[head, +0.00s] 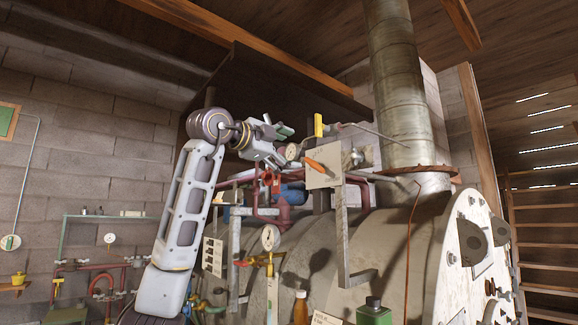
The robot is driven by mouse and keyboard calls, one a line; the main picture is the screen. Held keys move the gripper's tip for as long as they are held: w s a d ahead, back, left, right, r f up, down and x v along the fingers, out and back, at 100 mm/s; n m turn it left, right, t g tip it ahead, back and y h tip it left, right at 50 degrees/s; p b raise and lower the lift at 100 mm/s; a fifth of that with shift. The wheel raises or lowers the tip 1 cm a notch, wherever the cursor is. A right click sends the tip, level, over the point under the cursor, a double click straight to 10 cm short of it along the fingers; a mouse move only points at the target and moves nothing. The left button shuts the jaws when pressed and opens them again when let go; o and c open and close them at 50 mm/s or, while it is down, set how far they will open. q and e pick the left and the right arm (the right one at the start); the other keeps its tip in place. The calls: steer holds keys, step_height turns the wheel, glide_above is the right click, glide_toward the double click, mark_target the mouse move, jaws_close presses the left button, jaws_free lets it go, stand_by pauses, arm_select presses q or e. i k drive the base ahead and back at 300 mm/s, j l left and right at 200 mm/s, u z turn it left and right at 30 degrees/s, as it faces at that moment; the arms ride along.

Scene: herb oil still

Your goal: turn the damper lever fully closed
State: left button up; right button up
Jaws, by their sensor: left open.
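A lever with an orange handle (315,165) is mounted on a pale upright plate (325,180) beside the flue pipe (397,85). The handle slants up to the left across the plate. A yellow handle (319,125) stands just above it, near a thin rod running toward the flue. I cannot tell for certain which is the damper lever. My left gripper (282,146) is open and points right, a little left of both handles. It appears apart from them, with nothing seen between its fingers. My right gripper is not in view.
A small round gauge (293,152) shows near my left fingertips. Red pipes and a blue part (290,193) lie below. Another gauge (270,237), an amber bottle (300,307) and a green container (373,312) are lower, by the large rounded still body (380,250).

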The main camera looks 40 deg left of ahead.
mark_target(319, 167)
steer(key=u, duration=1.05)
